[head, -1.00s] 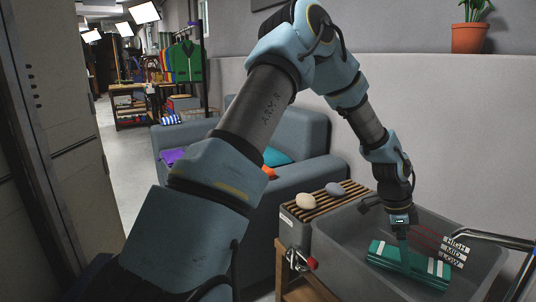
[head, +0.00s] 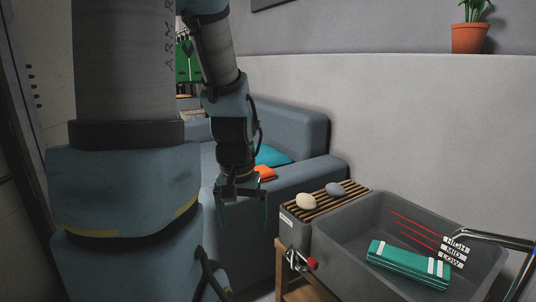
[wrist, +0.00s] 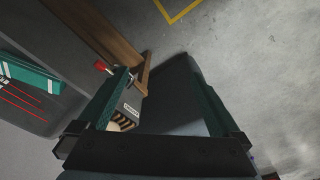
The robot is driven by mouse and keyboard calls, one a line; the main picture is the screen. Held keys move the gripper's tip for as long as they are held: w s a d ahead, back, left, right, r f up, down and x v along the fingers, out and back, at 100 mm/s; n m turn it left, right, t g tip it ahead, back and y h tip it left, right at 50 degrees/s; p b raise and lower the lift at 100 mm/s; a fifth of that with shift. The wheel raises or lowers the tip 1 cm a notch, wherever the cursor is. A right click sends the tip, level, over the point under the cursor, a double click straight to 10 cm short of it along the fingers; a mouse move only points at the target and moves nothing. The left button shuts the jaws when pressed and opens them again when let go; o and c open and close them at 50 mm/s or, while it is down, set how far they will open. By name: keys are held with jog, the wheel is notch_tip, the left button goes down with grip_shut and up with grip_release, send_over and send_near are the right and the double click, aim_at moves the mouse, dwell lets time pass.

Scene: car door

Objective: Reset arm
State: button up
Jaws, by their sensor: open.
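My gripper (head: 241,212) is open and empty in the head view. It hangs pointing down in front of the blue-grey sofa, left of the grey basin (head: 335,232). In the wrist view its two green fingers (wrist: 160,100) stand wide apart with nothing held between them. My arm rises on the left of the head view and bends over at the top, beyond the frame. A green bundle with white bands (head: 408,264) lies in the basin, apart from my gripper. It also shows in the wrist view (wrist: 32,76) at the left.
A slatted rack (head: 325,202) beside the basin holds two stones. A red-handled valve (head: 312,264) sticks out at the front of the basin's stand. The sofa (head: 300,145) is behind my gripper. A metal tap (head: 490,237) stands at the right. Red lines and HIGH, MID, LOW labels mark the basin.

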notch_tip(320, 180, up, 22)
jog(key=a+p, duration=0.1)
jog(key=p, duration=2)
jog(key=shift+s+n+p, duration=0.4)
